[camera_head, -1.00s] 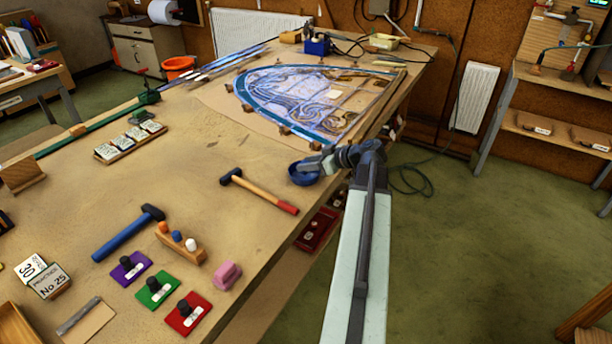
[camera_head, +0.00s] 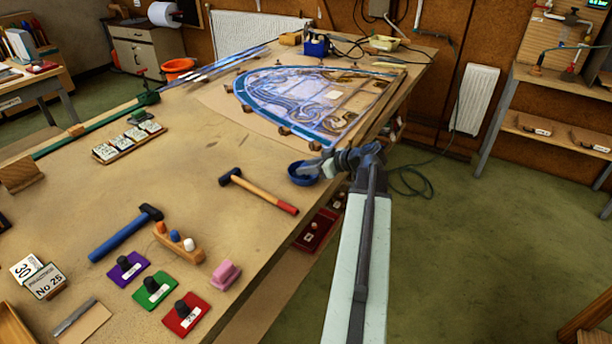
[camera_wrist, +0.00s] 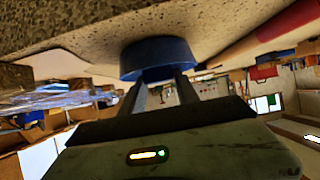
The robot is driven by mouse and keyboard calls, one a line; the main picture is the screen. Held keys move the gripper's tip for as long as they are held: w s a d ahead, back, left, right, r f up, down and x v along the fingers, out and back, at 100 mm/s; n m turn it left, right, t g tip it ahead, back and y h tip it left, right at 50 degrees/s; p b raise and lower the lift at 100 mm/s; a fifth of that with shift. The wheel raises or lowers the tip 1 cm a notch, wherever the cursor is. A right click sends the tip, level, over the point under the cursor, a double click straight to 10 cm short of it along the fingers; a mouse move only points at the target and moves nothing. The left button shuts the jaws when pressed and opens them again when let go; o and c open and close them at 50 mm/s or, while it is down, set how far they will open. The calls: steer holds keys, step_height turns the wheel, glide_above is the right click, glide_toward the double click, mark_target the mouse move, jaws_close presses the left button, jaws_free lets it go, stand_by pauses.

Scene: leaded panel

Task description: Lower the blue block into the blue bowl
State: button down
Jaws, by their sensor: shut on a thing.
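The blue bowl (camera_head: 301,180) stands on the workbench near its right edge. In the wrist view the bowl (camera_wrist: 160,55) appears upside down at the top middle, against the bench surface. My gripper (camera_head: 317,167) is at the bowl's right rim in the head view, reaching in over it from the right. In the wrist view the two fingers of my gripper (camera_wrist: 162,88) run up to the bowl, and their tips are hidden by it. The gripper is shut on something. The blue block cannot be made out in either view; the fingers and bowl wall hide that spot.
A hammer with a red-ended handle (camera_head: 265,193) lies left of the bowl. The leaded panel (camera_head: 300,100) lies behind it. A pink block (camera_head: 225,274) and a wooden peg holder (camera_head: 180,242) stand nearer the front. The bench's right edge is close to the bowl.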

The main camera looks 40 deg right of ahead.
steer(key=shift+f+b, duration=0.45)
steer(key=shift+f, duration=0.05)
stand_by(0.3)
steer(key=c, duration=0.8)
jaws_free()
steer(key=shift+s, duration=0.1)
steer(key=p+v, duration=0.3)
steer(key=v, duration=0.4)
steer(key=shift+r+p, duration=0.15)
steer(key=shift+p, duration=0.2)
steer(key=shift+s+d, duration=0.1)
steer(key=shift+s, duration=0.25)
